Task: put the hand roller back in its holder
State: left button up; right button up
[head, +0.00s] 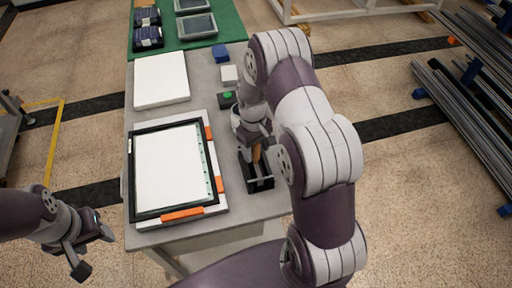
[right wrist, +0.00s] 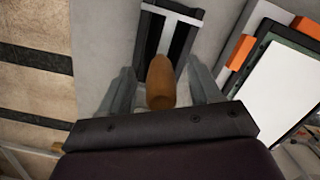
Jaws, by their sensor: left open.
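The hand roller shows as a wooden handle (right wrist: 160,84), which also shows in the head view (head: 257,153). Its lower part is hidden or cannot be made out. The black holder (head: 262,184) stands on the table's right side; in the right wrist view the holder (right wrist: 184,42) lies just beyond the handle, with a grey T-shaped bar. The handle appears to rise from the holder. My right gripper (right wrist: 162,88) is open, one finger on each side of the handle, with gaps showing. My left gripper (head: 94,253) is open and empty, off the table's left edge.
A black frame (head: 143,215) with a white sheet and orange blocks lies left of the holder. A white slab (head: 161,80), a green-button box (head: 227,99), a white block (head: 229,75) and a blue block (head: 221,53) are farther back. A green mat (head: 181,53) bears trays.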

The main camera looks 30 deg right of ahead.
jog(key=shift+w+r, duration=0.15)
jog(key=shift+r, duration=0.15)
jog(key=r, duration=0.2)
jog(key=r+b, duration=0.1)
jog(key=r, duration=0.2)
jog(key=w+r+b, duration=0.1)
jog(key=r, duration=0.2)
jog(key=shift+r, duration=0.15)
notch_tip(320, 180, up, 3)
jog(key=shift+w+r+p, duration=0.1)
jog(key=shift+p, duration=0.35)
jog(key=s+a+r+m+t, duration=0.1)
jog(key=s+a, duration=0.3)
jog(key=s, duration=0.3)
jog(key=s+a+r+m+t, duration=0.1)
jog(key=s+a, duration=0.3)
jog(key=s, duration=0.3)
jog(key=shift+s+a+t, duration=0.15)
jog(key=shift+s+t, duration=0.2)
jog(key=shift+t, duration=0.05)
jog(key=shift+s+r, duration=0.1)
jog(key=shift+s, duration=0.1)
